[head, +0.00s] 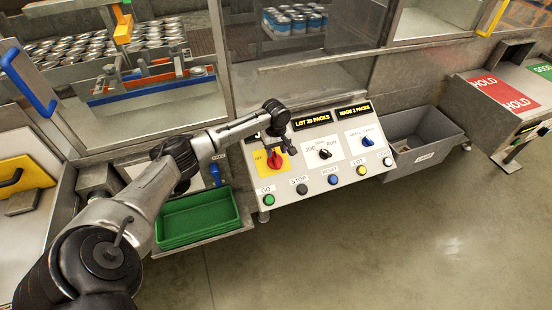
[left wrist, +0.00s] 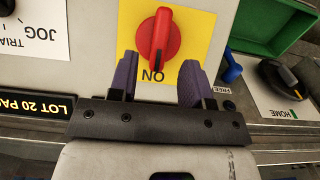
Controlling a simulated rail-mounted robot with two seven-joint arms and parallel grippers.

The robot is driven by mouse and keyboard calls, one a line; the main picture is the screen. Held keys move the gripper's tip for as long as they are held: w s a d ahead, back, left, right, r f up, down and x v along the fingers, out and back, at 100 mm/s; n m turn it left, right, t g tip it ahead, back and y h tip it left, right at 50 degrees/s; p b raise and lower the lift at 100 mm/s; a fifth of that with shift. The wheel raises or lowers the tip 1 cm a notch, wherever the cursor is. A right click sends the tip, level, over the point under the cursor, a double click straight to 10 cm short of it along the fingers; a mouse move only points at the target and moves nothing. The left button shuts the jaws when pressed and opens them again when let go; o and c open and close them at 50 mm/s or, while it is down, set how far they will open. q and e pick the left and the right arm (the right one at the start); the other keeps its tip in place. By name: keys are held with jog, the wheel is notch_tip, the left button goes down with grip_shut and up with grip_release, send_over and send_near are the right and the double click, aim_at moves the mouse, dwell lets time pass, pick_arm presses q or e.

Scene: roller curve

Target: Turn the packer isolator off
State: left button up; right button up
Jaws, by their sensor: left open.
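The packer isolator is a red rotary knob (head: 275,159) on a yellow plate (head: 262,165), at the left of the sloped control panel (head: 320,180). In the left wrist view the red knob (left wrist: 160,40) has its raised bar pointing at the word ON, which appears upside down. My left gripper (head: 286,140) hangs over the top of the yellow plate in the head view. In the left wrist view its two purple fingers (left wrist: 158,66) are open, apart on either side of the bar's lower end, with nothing gripped. Whether they touch the knob cannot be told. My right gripper is not in view.
The panel also has a JOG/RUN selector (head: 324,153), a blue selector (head: 367,141) and a row of buttons including green GO (head: 268,200). A green tray (head: 198,218) stands left of the panel, a grey bin (head: 425,140) right. The floor in front is clear.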

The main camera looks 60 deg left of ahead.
aim_at(276, 158)
pick_arm(q)
jog(key=shift+f, duration=2.1)
